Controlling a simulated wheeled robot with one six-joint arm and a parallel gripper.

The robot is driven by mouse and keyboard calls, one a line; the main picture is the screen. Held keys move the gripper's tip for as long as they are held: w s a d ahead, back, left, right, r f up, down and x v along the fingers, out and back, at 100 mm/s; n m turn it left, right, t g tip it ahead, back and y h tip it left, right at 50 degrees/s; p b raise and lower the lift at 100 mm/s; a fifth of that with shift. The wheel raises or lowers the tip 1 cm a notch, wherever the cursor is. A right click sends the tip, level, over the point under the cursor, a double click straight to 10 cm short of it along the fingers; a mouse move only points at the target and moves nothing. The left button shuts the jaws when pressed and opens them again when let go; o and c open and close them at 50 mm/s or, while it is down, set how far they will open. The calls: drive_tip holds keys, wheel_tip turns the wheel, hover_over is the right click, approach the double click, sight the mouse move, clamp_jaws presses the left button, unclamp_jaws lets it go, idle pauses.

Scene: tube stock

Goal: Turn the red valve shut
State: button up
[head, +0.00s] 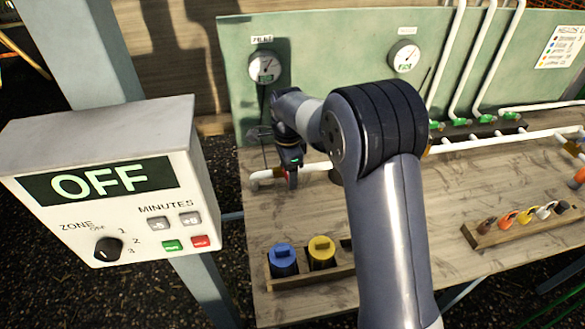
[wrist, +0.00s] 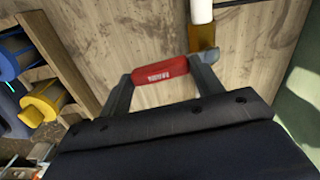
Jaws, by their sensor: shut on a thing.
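The red valve handle (wrist: 160,71) with white lettering lies between the two fingers of my gripper (wrist: 162,84) in the wrist view. My gripper is shut on it, a finger at each end of the red part. A brass valve body (wrist: 203,38) and white pipe (wrist: 201,10) show just beyond it. In the wrist view the red part lies roughly crosswise to the pipe. In the head view my gripper (head: 291,168) points down at the white pipe (head: 318,167), below the left gauge. Only a sliver of red (head: 292,181) shows there; my arm hides part of the pipe.
A green panel (head: 340,60) with a left gauge (head: 264,67) and a right gauge (head: 404,56) stands behind the wooden bench (head: 470,185). Blue (head: 283,260) and yellow (head: 321,252) caps sit in a wooden rack in front. A control box reading OFF (head: 110,180) stands at left.

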sight(286, 174)
drive_tip(key=shift+s+a+m, duration=0.1)
drive_tip(key=shift+a+m, duration=0.2)
drive_tip(key=shift+m, duration=0.2)
drive_tip(key=o, duration=1.1)
drive_tip(key=shift+r, duration=0.1)
wheel_tip(286, 174, up, 11)
drive_tip(key=b, duration=0.1)
drive_tip(key=shift+f, duration=0.2)
wheel_tip(286, 174, down, 11)
drive_tip(key=shift+r+p, duration=0.1)
drive_tip(key=shift+p, duration=0.4)
